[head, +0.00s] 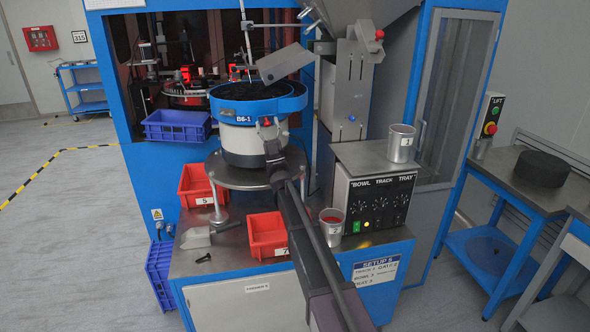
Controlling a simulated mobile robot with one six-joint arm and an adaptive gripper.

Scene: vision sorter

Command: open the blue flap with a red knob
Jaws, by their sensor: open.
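A blue-rimmed round bowl feeder (238,118) labelled B6-1 stands on a round metal stand in the middle of the head view. Dark small parts lie in it. My gripper (268,124) is at the front right of the bowl's blue side, with its fingers apart. A small red spot shows by the fingertips at the bowl's wall; it may be the red knob of the blue flap, but the gripper partly hides it. I cannot tell if the fingers touch it or whether the flap is open. Another red knob (379,34) sits on the grey hopper (352,75) at upper right.
Red bins (268,236) and (195,182), a metal scoop (197,238) and a cup with red contents (331,223) stand on the bench. A control box (375,202) with a metal cup (401,143) on it is at right. A tilted metal plate (285,63) hangs above the bowl.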

